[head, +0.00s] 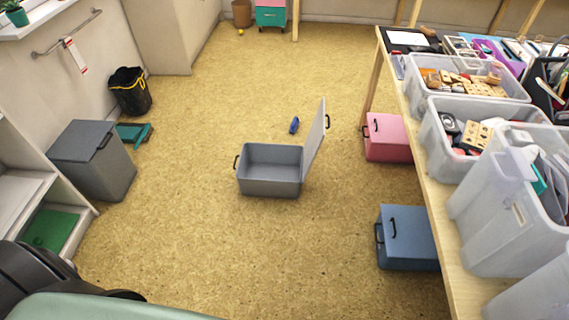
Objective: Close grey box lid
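The grey box (270,188) stands open on the floor in the middle of the head view. Its lid (314,140) is hinged at the right side and stands up, leaning slightly outward to the right. A dark handle sits on the box's left side and another on the lid's outer face. The inside of the box looks empty. Neither of my grippers is in view.
A blue object (294,125) lies on the floor behind the box. A pink box (387,140) and a blue box (408,240) stand by the table (438,200) at right. A closed grey bin (95,165) stands at left. Floor around the grey box is mostly clear.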

